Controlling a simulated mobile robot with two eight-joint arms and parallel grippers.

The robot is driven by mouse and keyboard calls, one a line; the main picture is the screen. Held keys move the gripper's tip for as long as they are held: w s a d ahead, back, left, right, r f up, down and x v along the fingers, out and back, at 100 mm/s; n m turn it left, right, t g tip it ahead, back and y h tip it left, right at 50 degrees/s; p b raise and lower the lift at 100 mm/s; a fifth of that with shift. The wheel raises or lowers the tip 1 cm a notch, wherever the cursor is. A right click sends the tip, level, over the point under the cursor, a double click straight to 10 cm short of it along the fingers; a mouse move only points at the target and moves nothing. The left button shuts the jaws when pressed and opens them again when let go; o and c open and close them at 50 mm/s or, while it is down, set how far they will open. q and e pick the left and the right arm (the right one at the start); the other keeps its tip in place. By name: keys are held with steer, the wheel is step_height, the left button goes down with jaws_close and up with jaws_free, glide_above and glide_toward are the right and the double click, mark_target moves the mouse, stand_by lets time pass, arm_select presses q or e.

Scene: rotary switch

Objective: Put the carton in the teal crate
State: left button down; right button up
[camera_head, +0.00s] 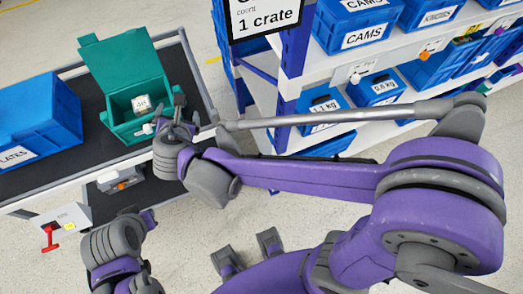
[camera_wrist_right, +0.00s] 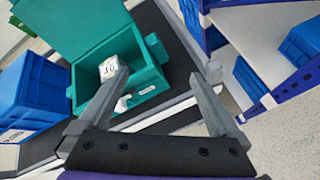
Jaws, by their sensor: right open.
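The teal crate (camera_head: 112,119) stands on a dark-topped cart with its lid raised at the back. The carton (camera_head: 141,103), a small white box with dark print, sits inside the crate. In the right wrist view the carton (camera_wrist_right: 110,69) rests within the teal crate (camera_wrist_right: 153,73), apart from the fingers as far as I can see. My right gripper (camera_wrist_right: 153,80) is open and empty, its fingers spread near the crate's front right side. In the head view my right gripper (camera_head: 172,118) is at the crate's right front corner. My left arm shows at the lower left, but its fingers are not visible.
A blue crate (camera_head: 35,118) stands left of the teal crate on the cart (camera_head: 75,151). A shelf rack (camera_head: 292,45) with blue bins is at the right. A red handle (camera_head: 49,239) hangs below the cart's front. The dark cart top in front of the crates is mostly clear.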

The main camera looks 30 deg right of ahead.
steer(key=s+d+f+m+g, duration=0.2)
steer(key=s+d+m, duration=0.4)
steer(key=d+m, duration=0.2)
steer(key=s+d+f+m+g, duration=0.2)
steer(key=s+d+m, duration=0.3)
steer(key=d+m, duration=0.3)
steer(key=s+d+f+m+g+y, duration=0.1)
steer(key=s+d+f+m+y, duration=0.1)
steer(key=s+m, duration=0.7)
steer(key=m, duration=0.3)
steer(key=shift+d+f+g, duration=0.2)
steer(key=shift+d+g, duration=0.15)
steer(key=shift+g, duration=0.05)
